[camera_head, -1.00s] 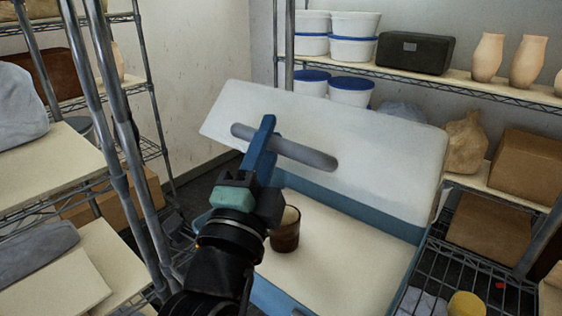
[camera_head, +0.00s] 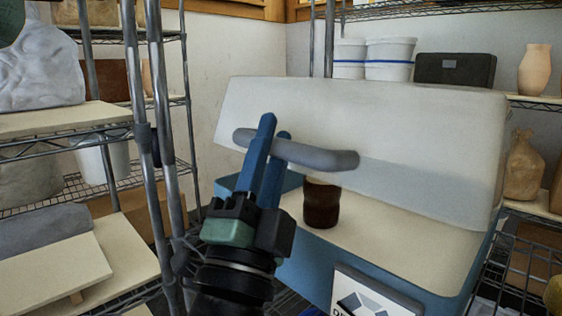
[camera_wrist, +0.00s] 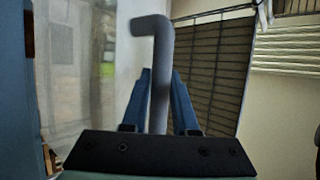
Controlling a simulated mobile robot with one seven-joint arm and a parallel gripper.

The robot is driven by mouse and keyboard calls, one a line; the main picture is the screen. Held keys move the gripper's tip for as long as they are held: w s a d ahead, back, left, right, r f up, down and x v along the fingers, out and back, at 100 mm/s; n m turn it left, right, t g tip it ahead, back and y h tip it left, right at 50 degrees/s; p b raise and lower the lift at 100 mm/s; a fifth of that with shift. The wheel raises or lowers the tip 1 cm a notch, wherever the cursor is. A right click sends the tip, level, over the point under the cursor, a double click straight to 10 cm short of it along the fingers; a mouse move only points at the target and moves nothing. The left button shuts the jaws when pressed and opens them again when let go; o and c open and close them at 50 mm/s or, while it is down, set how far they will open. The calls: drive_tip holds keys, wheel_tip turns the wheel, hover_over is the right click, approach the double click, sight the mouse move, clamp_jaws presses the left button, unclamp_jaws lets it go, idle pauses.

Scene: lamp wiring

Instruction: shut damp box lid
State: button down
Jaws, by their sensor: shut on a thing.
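The damp box is blue (camera_head: 300,262) with a pale inside floor. Its whitish lid (camera_head: 400,120) is raised, tilted over the box, and the front is open. A grey bar handle (camera_head: 325,158) runs across the lid's face. My gripper (camera_head: 272,145) has its blue fingers shut on the handle, near its left part. In the wrist view the handle (camera_wrist: 162,75) runs between the two fingers, with its bent end at the top. A dark brown cup (camera_head: 321,205) stands inside the box, its top partly hidden by the lid.
Wire shelving with metal posts (camera_head: 155,120) stands close on the left, holding boards and wrapped clay. A shelf behind holds white tubs (camera_head: 388,58), a dark box (camera_head: 455,70) and a vase (camera_head: 534,70). A paper bag (camera_head: 525,165) sits to the right.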

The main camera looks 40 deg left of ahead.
wheel_tip(320, 180, down, 8)
drive_tip(key=s+n+y+b, duration=0.1)
drive_tip(key=b, duration=0.8)
drive_tip(key=shift+s+f, duration=0.15)
drive_tip(key=shift+s, duration=0.05)
drive_tip(key=shift+f, duration=0.1)
